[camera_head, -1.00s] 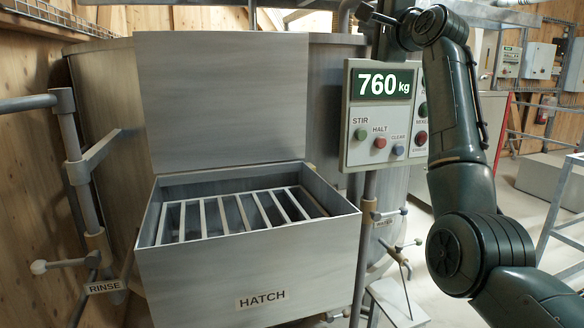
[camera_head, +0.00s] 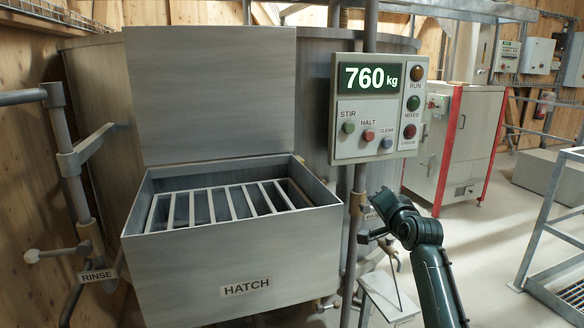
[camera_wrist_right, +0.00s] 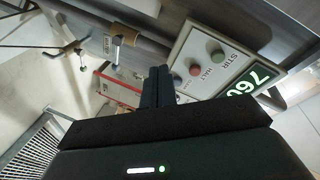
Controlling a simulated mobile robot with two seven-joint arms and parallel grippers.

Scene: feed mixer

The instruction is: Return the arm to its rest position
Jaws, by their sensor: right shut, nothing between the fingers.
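My right arm comes up from the lower right in the head view. Its gripper (camera_head: 370,236) is below the control panel (camera_head: 376,107), in front of the post and the valves under it. In the right wrist view the gripper fingers (camera_wrist_right: 157,88) are together and empty, with the panel's buttons (camera_wrist_right: 207,65) beyond them, seen turned around. The panel display reads 760 kg. My left gripper is in neither view.
The mixer's hatch box (camera_head: 240,255) stands open on the left, its lid (camera_head: 210,95) up and a grate (camera_head: 225,203) inside. A rinse valve (camera_head: 75,240) is at far left. A red-edged cabinet (camera_head: 470,140) and a railing (camera_head: 545,225) stand right. Floor between is clear.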

